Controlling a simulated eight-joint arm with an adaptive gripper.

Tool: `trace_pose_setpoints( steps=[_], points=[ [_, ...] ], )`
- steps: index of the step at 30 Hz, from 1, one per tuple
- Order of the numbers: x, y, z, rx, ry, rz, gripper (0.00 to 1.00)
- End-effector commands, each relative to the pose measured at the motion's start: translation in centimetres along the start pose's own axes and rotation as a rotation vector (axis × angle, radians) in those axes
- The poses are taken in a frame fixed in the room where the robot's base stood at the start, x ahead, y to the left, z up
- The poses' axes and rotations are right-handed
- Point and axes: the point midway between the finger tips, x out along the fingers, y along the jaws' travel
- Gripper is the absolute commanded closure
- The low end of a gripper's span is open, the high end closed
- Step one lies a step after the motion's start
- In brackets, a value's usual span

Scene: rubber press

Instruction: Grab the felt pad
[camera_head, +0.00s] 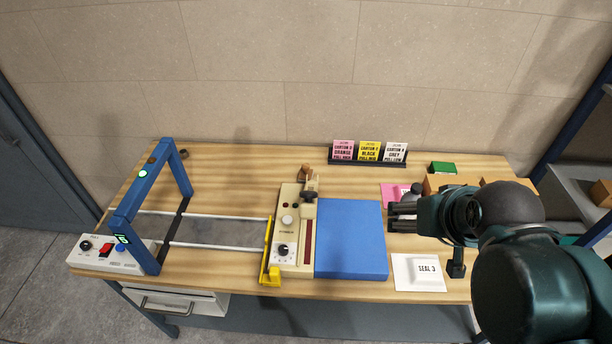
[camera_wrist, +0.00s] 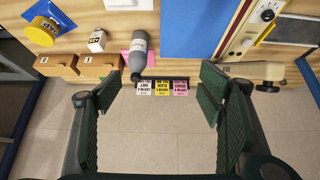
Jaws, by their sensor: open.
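Nothing in view is plainly marked as the felt pad, and I cannot tell for sure which thing it is. A large flat blue pad (camera_head: 350,238) lies on the bench, right of the cream control unit; it also shows at the top of the wrist view (camera_wrist: 192,25). A small green block (camera_head: 442,168) is at the back right. My gripper (camera_head: 392,217) is just right of the blue pad in the head view, apparently above the bench. In the wrist view my gripper (camera_wrist: 160,97) is open, with nothing between its fingers.
A grey bottle (camera_wrist: 139,48) stands by a pink sheet (camera_head: 390,188), partly hidden by my gripper. A card rack (camera_head: 368,162) stands at the back. Brown boxes (camera_wrist: 55,66) are beside the bottle. A white SEAL 3 piece (camera_head: 418,272) lies at the front. A blue-framed machine (camera_head: 150,205) stands left.

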Motion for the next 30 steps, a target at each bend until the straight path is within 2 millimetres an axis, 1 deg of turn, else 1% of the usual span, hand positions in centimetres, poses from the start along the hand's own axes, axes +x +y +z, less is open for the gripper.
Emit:
trace_pose_setpoints(
  steps=[9, 15, 16, 17, 26, 30],
  points=[
    [0.0, 0.0, 0.0, 0.0, 0.0, 0.0, 0.32],
    [0.0, 0.0, 0.0, 0.0, 0.0, 0.0, 0.58],
    [0.0, 0.0, 0.0, 0.0, 0.0, 0.0, 0.62],
    [0.0, 0.0, 0.0, 0.0, 0.0, 0.0, 0.64],
    [-0.02, 0.0, -0.02, 0.0, 0.0, 0.0, 0.64],
    [-0.33, -0.01, -0.24, 0.0, 0.0, 0.0, 0.64]
  ],
)
